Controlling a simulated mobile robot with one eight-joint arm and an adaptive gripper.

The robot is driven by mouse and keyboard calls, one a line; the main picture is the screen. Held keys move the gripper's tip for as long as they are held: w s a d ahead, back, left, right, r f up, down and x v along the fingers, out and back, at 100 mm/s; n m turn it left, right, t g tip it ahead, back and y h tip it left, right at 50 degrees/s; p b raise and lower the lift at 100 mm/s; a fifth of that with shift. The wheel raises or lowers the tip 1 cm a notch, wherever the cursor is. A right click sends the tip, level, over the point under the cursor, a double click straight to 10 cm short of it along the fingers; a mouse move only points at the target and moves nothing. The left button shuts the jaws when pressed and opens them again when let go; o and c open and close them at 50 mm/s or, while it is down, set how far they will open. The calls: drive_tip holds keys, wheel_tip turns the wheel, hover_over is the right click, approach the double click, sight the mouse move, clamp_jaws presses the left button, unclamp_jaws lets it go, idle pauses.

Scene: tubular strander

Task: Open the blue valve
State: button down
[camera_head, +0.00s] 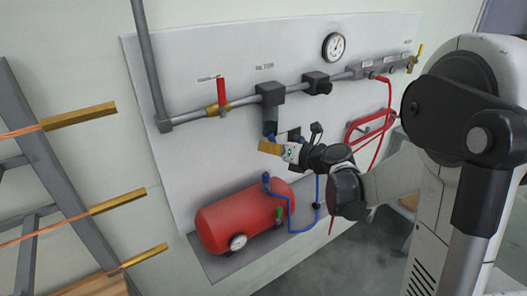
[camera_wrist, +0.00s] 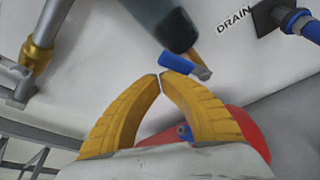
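A small blue valve handle (camera_wrist: 178,66) shows in the wrist view, just below the dark bowl of a filter unit (camera_wrist: 165,22). It lies slantwise, with a grey metal end on its right. In the head view a bit of blue (camera_head: 271,138) shows under the filter bowl, partly hidden by my fingers. My gripper (camera_wrist: 160,77) has yellow ribbed fingers whose tips meet, with nothing visible between them. The tips overlap the handle's lower edge in the picture; I cannot tell whether they touch it. The gripper also shows in the head view (camera_head: 268,147), in front of the panel.
A grey pipe with a red-handled valve (camera_head: 221,92) and a gauge (camera_head: 333,46) runs above. A red tank (camera_head: 240,215) with blue hose stands below. A DRAIN label (camera_wrist: 233,20) and blue fitting (camera_wrist: 301,22) are at right. Red hose (camera_head: 383,120) hangs right.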

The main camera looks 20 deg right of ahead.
sight(271, 139)
drive_tip(key=shift+w+d+r, duration=0.3)
drive_tip(key=shift+d+r, duration=0.55)
drive_tip(key=shift+d, duration=0.05)
drive_tip(key=shift+w+d+r, duration=0.1)
drive_tip(key=shift+d+r, duration=0.05)
drive_tip(key=shift+d, duration=0.1)
